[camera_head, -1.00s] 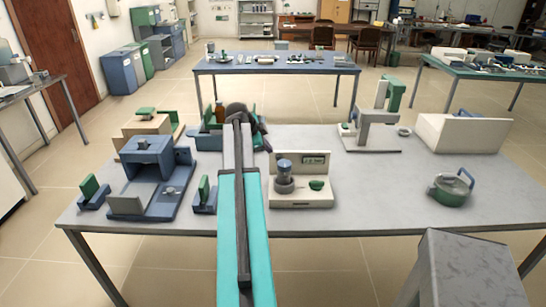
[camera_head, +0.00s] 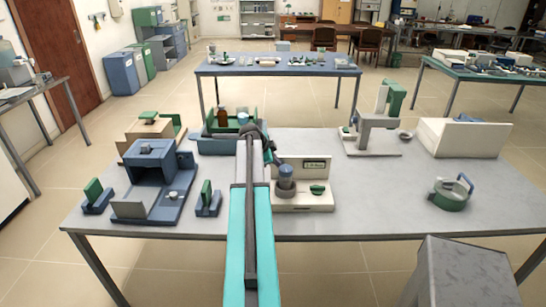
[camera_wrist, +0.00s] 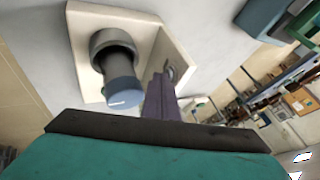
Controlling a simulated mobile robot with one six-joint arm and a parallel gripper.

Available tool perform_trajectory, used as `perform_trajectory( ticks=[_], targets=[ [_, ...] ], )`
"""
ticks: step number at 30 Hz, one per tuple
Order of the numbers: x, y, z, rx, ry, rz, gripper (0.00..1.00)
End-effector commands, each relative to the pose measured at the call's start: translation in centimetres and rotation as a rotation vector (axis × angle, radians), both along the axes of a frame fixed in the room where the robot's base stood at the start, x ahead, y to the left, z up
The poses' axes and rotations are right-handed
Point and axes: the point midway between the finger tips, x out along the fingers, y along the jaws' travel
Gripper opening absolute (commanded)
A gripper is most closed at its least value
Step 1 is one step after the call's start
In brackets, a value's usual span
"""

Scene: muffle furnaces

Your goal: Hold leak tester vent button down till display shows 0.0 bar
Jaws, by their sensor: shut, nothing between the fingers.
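The leak tester (camera_head: 304,208) is a cream base with an upright panel, standing on the near table. A grey cylinder with a blue top (camera_head: 286,174) and a green button-like part (camera_head: 318,190) sit on the base. The cylinder also shows in the wrist view (camera_wrist: 122,88). My gripper (camera_head: 270,156) is at the panel's left edge in the head view. In the wrist view my shut fingers (camera_wrist: 161,97) are beside the cylinder, overlapping the panel; contact cannot be told.
A blue furnace-like unit (camera_head: 155,165) stands left on the table (camera_head: 370,205). A green tray with a brown bottle (camera_head: 222,117) is behind my arm. The table's right front is clear.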

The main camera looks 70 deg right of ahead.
Motion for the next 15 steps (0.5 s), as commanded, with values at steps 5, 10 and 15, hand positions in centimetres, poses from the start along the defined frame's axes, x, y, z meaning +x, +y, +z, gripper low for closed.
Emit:
perform_trajectory(
  ticks=[5,10,15],
  targets=[
    [-0.2,-0.7,-0.9,0.001,0.001,0.0,0.0],
    [-0.3,-0.9,-1.3,0.0,0.0,0.0,0.0],
    [-0.3,-0.9,-1.3,0.0,0.001,0.001,0.0]
  ],
)
